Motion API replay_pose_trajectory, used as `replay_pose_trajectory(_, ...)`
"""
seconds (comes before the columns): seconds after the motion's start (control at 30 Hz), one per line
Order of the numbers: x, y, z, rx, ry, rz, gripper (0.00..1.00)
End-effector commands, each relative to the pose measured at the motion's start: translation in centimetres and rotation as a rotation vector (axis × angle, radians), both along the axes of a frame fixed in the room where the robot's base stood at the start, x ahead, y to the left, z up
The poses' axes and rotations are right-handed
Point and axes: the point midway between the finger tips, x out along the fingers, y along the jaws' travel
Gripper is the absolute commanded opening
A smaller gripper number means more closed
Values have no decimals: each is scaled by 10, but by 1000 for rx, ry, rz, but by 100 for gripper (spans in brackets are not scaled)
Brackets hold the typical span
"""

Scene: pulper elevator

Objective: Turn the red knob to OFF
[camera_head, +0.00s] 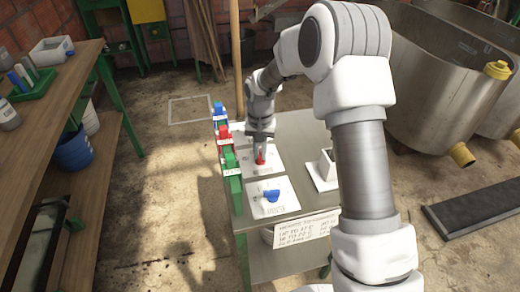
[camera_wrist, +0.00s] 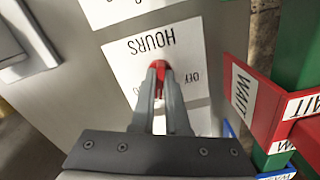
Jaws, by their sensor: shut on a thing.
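The red knob (camera_head: 261,158) sits on a white label plate on the grey metal table top (camera_head: 290,150). My gripper (camera_head: 261,148) reaches down onto it from above. In the wrist view, my gripper's fingers (camera_wrist: 160,75) are shut on the red knob (camera_wrist: 158,66), and only its top part shows between and beyond them. The plate (camera_wrist: 125,75) reads HOURS, upside down in this view. The word OFF (camera_wrist: 192,77) stands to the right of the fingers. The fingers hide part of the plate, and I cannot tell which mark the knob points to.
A blue knob (camera_head: 271,195) on another plate is nearer on the table. Blue, red and green clips (camera_head: 224,132) line the table's left edge; the red WAIT sign (camera_wrist: 255,105) is close to my gripper. A white box-like fixture (camera_head: 325,168) stands right. Large metal tanks (camera_head: 430,70) are behind.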

Motion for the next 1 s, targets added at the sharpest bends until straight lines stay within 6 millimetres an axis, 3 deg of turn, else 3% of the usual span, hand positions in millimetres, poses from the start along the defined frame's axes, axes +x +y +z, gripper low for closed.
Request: replay_pose_trajectory(1.0, 1, -1, 3, 1, -2, 964, 0)
